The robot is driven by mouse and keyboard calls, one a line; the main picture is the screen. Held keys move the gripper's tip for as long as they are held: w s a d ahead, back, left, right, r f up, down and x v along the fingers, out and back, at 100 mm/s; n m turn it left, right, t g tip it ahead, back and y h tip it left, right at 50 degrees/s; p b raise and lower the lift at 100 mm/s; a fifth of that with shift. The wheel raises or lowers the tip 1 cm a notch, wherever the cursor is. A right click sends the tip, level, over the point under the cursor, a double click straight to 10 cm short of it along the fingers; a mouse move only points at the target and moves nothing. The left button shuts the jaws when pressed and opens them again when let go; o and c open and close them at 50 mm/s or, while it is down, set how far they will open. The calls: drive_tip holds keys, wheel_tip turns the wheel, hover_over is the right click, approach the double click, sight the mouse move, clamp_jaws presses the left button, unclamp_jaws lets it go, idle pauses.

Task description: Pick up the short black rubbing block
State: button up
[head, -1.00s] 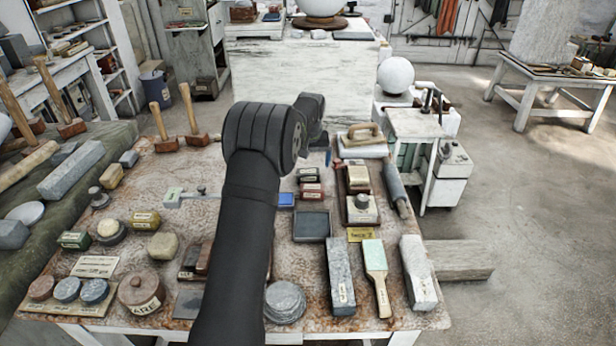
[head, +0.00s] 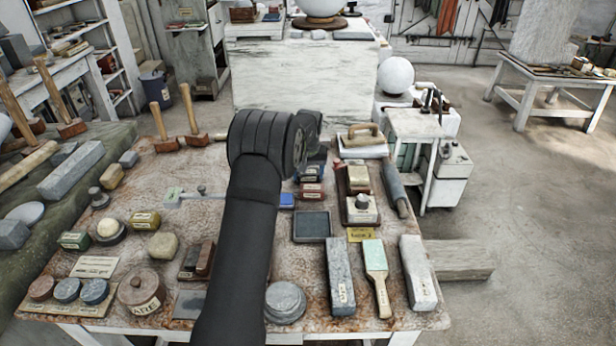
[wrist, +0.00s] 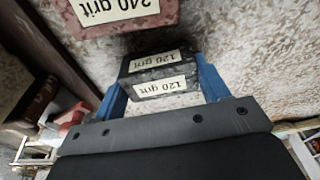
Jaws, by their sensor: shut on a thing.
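The short black rubbing block (wrist: 158,68) carries pale "120 grit" labels. It sits between the two blue fingers of my gripper (wrist: 162,76) in the wrist view, and the gripper is shut on it. In the head view the block (head: 311,173) shows just below the blue fingers, partly covered by my gripper (head: 313,163). I cannot tell whether it is clear of the table.
A red block labelled "240 grit" (head: 311,190) lies close in front of the black block. A wooden block (head: 359,176) and a dark grey roller (head: 394,188) lie to the right. A dark tray (head: 312,226) lies nearer me. Bare table (head: 215,160) shows to the left.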

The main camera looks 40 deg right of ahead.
sight(310, 171)
drive_tip(key=shift+r, duration=0.1)
drive_tip(key=shift+r, duration=0.45)
drive_tip(key=r, duration=0.2)
drive_tip(key=s+r, duration=0.1)
drive_tip(key=shift+d+r, duration=0.1)
drive_tip(key=shift+r, duration=0.25)
drive_tip(key=s+r, duration=0.6)
drive_tip(key=s, duration=0.4)
drive_tip(key=shift+s+d+r, duration=0.15)
drive_tip(key=shift+s+d, duration=0.2)
drive_tip(key=shift+d, duration=0.05)
